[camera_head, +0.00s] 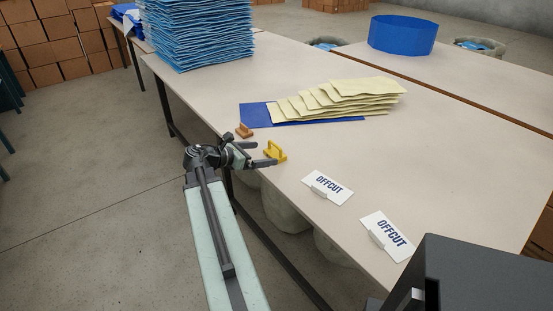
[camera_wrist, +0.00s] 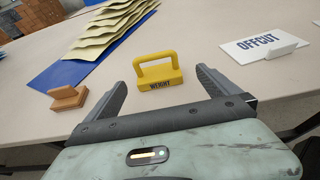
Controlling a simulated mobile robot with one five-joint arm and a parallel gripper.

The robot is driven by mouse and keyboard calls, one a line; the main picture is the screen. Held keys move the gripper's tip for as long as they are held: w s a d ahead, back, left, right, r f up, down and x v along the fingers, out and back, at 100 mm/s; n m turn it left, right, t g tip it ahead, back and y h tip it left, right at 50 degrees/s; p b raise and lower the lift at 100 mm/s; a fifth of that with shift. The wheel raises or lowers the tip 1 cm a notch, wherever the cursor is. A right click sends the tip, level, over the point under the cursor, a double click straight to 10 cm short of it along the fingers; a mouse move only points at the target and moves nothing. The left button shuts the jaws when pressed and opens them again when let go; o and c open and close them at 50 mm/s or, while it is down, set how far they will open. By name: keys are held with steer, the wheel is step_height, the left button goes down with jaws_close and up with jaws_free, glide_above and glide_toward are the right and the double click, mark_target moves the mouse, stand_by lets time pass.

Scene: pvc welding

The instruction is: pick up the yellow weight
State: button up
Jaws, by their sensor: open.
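The yellow weight (camera_head: 275,151) stands upright on the table near its front edge. It has a flat base lettered "WEIGHT" and a loop handle on top, clear in the wrist view (camera_wrist: 160,74). My gripper (camera_head: 257,155) reaches in from the left over the table edge. In the wrist view my gripper (camera_wrist: 163,80) is open, one finger on each side of the weight with gaps between. The weight lies ahead of my palm, at about the depth of the fingertips.
A brown wooden block (camera_wrist: 69,98) stands left of the weight. Behind lie a blue sheet (camera_head: 258,115) and several cream sheets (camera_head: 345,98). "OFFCUT" cards (camera_head: 328,187) stand to the right. A tall blue stack (camera_head: 195,32) is at the back left. The table between weight and cards is clear.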

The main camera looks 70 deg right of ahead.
mark_target(275, 153)
steer(key=b+x, duration=0.2)
steer(key=x, duration=0.5)
steer(key=shift+w+d+f, duration=0.1)
steer(key=shift+d+f, duration=0.05)
steer(key=shift+d, duration=0.1)
steer(key=c, duration=2.1)
